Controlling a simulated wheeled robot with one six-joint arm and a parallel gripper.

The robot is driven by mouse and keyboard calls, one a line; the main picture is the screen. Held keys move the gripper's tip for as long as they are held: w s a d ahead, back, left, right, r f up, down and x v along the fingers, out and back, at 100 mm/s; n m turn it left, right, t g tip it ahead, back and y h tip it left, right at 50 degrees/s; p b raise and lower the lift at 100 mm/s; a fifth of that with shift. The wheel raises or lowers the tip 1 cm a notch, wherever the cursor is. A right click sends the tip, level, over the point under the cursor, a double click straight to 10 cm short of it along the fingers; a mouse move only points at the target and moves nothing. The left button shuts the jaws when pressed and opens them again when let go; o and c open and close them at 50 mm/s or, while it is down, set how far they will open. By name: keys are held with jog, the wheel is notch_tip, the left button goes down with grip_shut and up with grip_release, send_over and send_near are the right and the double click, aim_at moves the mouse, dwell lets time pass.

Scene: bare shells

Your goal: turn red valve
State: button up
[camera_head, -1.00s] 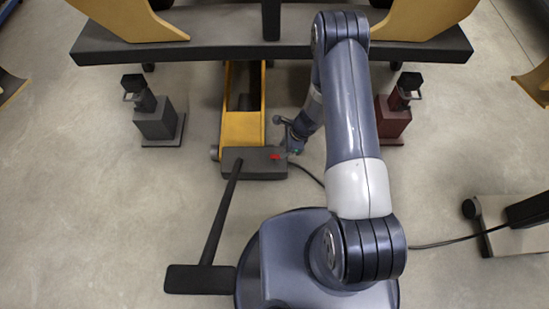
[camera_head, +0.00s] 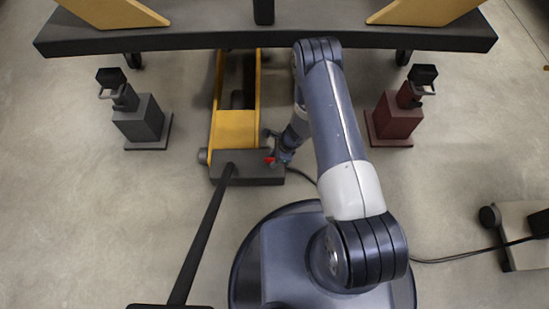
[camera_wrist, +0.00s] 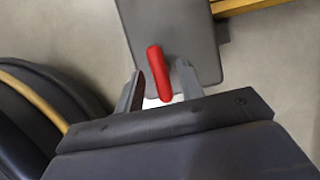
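The red valve (camera_wrist: 158,72) is a small red lever on the dark grey end block (camera_wrist: 190,30) of a yellow floor jack. In the wrist view it stands between the two fingers of my gripper (camera_wrist: 158,88), which are apart with a gap on both sides of it. In the head view the red valve (camera_head: 270,160) shows as a small red spot on the block's right part, with my gripper (camera_head: 276,156) right beside it. The fingers are hard to make out there.
The jack's yellow frame (camera_head: 234,128) runs back under a dark beam (camera_head: 200,40). Its long black handle (camera_head: 203,232) slants toward the lower left. A grey stand (camera_head: 142,120) is at left, a dark red stand (camera_head: 396,118) at right. A cable (camera_head: 445,258) lies on the floor.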

jog(key=shift+c, duration=0.3)
grip_shut()
